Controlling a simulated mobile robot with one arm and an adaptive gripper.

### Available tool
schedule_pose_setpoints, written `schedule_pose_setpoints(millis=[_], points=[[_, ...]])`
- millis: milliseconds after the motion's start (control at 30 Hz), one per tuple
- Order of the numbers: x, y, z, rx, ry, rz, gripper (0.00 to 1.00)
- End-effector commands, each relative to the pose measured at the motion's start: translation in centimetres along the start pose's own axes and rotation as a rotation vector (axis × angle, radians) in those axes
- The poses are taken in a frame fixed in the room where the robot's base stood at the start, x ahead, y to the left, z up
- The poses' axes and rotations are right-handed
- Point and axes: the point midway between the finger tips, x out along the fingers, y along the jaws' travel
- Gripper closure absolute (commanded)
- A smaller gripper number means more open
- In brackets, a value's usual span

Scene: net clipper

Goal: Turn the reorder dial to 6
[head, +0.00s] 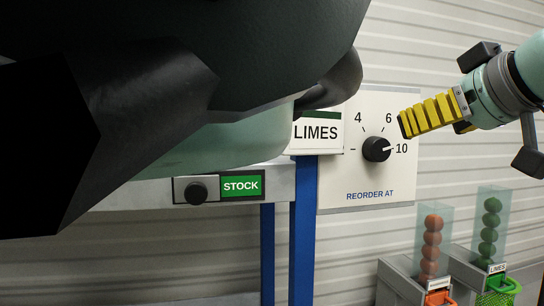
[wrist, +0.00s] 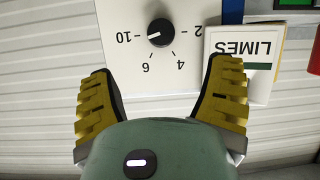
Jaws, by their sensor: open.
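The reorder dial (head: 376,149) is a round black knob with a white pointer line on a white panel (head: 350,180) marked "REORDER AT". Its pointer is at the 10 mark, on the right in the head view. The 6 is at its upper right and the 4 at its upper left. In the wrist view the dial (wrist: 161,32) appears upside down, beyond my fingertips. My gripper (head: 406,124) has yellow ridged fingers and is right of the dial in the head view. The fingers (wrist: 164,68) are spread wide and empty, apart from the dial.
A LIMES sign (head: 317,132) stands left of the panel, with a green STOCK label (head: 241,185) and a black knob (head: 196,193) lower left. Clear tubes of red (head: 432,240) and green balls (head: 489,228) stand below right. A dark body part of mine covers the upper left.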

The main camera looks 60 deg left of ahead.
Motion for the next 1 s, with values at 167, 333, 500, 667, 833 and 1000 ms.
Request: schedule_pose_setpoints(millis=[167, 333, 500, 667, 833, 1000], points=[[2.1, -0.2, -0.3, 0.001, -0.004, -0.009, 0.21], [4.1, -0.3, -0.3, -0.001, -0.004, -0.008, 0.21], [5.6, -0.1, -0.4, 0.007, -0.004, -0.006, 0.21], [7.1, -0.3, -0.3, -0.002, -0.01, -0.006, 0.21], [8.6, -0.2, -0.4, 0.006, -0.006, -0.007, 0.21], [10.1, -0.3, -0.3, 0.004, -0.009, -0.007, 0.21]])
